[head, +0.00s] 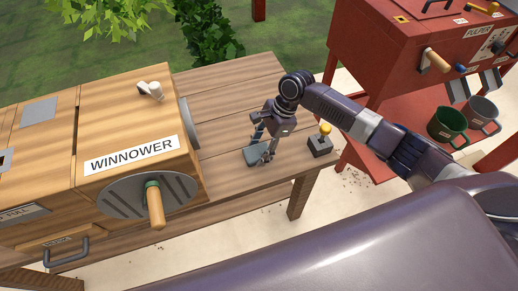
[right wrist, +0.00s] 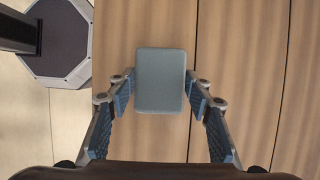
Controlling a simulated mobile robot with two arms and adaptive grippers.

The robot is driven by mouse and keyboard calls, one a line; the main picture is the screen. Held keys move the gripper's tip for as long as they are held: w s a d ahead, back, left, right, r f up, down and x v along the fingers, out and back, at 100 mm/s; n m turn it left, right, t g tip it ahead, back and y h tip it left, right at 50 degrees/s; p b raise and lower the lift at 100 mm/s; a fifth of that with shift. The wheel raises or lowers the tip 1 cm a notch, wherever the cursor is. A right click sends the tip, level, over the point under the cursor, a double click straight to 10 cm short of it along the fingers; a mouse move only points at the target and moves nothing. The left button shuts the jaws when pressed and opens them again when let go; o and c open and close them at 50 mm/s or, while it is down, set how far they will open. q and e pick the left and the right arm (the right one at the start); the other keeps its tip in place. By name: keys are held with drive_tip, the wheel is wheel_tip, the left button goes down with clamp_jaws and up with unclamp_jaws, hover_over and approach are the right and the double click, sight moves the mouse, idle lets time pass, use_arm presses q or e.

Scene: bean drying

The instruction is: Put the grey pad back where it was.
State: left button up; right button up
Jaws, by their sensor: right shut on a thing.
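The grey pad (head: 252,156) is a small blue-grey block with rounded corners. It is between the fingers of my right gripper (head: 262,158), which is shut on it over the right part of the wooden table (head: 232,90). The right wrist view shows the pad (right wrist: 160,75) from above, gripped at its lower part by the two blue-padded fingers (right wrist: 160,92), with table planks behind it. I cannot tell whether the pad touches the table or hangs just above it. My left gripper is not in view.
The wooden winnower (head: 130,120) with its crank handle (head: 155,206) stands left of the gripper. A small grey box with a yellow knob (head: 320,146) sits near the table's right edge. The red pulper (head: 400,45), a green mug (head: 447,124) and a grey mug (head: 482,112) are farther right.

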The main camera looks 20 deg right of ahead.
drive_tip(key=o, duration=1)
drive_tip(key=shift+f, duration=0.1)
drive_tip(key=v, duration=1.2)
